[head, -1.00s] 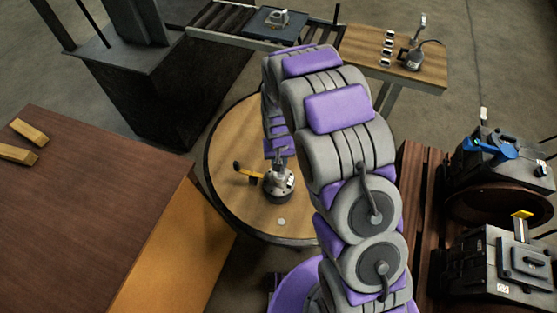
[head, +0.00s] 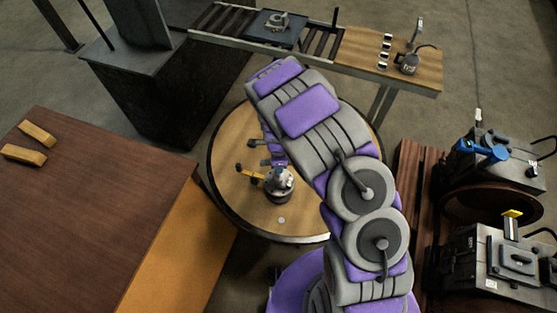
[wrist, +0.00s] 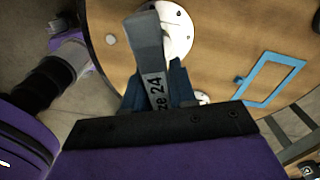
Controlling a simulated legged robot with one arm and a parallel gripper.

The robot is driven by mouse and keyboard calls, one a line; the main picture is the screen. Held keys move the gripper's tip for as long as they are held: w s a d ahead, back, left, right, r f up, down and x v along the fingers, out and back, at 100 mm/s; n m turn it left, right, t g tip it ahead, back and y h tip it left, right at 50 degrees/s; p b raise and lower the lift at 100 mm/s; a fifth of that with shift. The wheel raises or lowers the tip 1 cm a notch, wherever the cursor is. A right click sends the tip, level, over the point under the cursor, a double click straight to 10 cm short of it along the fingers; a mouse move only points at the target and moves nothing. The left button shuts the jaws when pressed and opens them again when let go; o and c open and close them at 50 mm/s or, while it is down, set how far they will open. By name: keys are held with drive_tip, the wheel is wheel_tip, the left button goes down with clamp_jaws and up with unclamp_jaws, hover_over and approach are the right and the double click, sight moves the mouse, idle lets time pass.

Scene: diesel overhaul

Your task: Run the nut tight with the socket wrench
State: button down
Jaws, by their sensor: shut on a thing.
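My gripper (wrist: 158,88) is shut on a flat grey bar with lettering ending in "ze 24", which looks like the socket wrench (wrist: 150,50). The wrench's far end reaches over a pale round metal part (wrist: 177,30); I cannot tell whether they touch. In the head view a metal assembly with a dark round base (head: 279,187) stands on the round table (head: 235,195). A yellow handle (head: 250,172) sticks out to its left. My gripper shows only partly just behind it, largely hidden by my arm. I cannot make out the nut or a socket.
A small pale disc (head: 281,220) lies on the round table near its front. A blue rectangular outline (wrist: 268,80) is on the tabletop. A brown bench (head: 90,210) stands left, a conveyor (head: 265,32) behind, and dark machine units (head: 495,260) right.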

drive_tip(key=m, duration=0.4)
drive_tip(key=shift+p, duration=0.35)
drive_tip(key=m, duration=0.3)
